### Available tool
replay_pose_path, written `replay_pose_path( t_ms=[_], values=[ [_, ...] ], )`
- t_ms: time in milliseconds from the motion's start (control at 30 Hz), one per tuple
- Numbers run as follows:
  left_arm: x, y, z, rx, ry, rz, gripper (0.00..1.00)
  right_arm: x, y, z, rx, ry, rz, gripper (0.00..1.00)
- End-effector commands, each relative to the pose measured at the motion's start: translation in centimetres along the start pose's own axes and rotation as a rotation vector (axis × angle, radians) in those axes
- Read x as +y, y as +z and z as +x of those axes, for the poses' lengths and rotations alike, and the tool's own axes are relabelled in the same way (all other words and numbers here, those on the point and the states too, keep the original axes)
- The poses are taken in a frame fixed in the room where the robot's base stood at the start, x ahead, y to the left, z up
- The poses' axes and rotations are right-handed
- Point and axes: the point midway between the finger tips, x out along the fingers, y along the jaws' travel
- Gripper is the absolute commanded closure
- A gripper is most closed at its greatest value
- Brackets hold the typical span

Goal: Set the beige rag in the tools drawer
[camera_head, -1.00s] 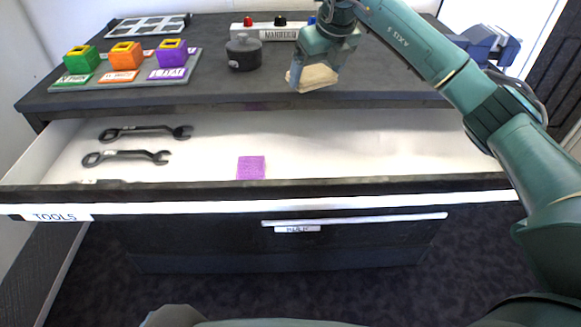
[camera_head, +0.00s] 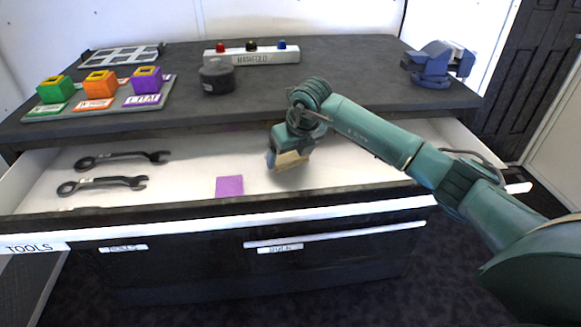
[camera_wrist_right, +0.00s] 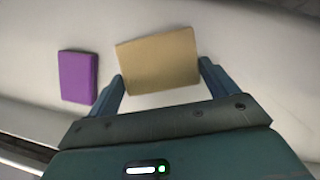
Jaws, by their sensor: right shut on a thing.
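The beige rag (camera_head: 291,160) is a small tan square between the fingers of my right gripper (camera_head: 284,155). In the right wrist view the rag (camera_wrist_right: 158,62) spans between the two fingertips (camera_wrist_right: 160,88), with the white drawer floor behind it. The gripper is shut on it, inside the outline of the open tools drawer (camera_head: 330,177); whether the rag touches the floor I cannot tell. The drawer carries a TOOLS label (camera_head: 30,248) at its front left. My left gripper is not in view.
A purple rag (camera_head: 229,186) lies in the drawer left of my gripper; it also shows in the wrist view (camera_wrist_right: 77,77). Two wrenches (camera_head: 105,184) lie at the drawer's left. On the worktop stand a manifold (camera_head: 252,56), a dark canister (camera_head: 217,77), coloured blocks (camera_head: 100,86) and a blue vise (camera_head: 432,65).

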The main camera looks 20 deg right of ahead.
Motion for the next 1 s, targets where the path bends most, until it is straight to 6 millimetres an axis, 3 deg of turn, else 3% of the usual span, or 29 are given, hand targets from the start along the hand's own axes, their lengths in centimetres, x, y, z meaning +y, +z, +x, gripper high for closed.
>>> replay_pose_path(
  t_ms=[400, 767, 800, 1000],
  values=[
    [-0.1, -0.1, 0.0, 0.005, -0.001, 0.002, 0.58, 0.0, -1.7, 4.0, 0.001, 0.001, 0.0, 0.36],
    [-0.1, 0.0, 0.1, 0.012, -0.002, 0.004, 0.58, 0.0, -1.8, 4.4, -0.001, 0.0, -0.001, 0.36],
    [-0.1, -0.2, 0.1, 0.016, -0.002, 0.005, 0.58, 0.0, -1.8, 4.3, -0.001, 0.0, 0.0, 0.12],
    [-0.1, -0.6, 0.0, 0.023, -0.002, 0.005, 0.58, 0.0, -1.8, 4.3, 0.0, 0.0, 0.0, 0.0]
  ],
)
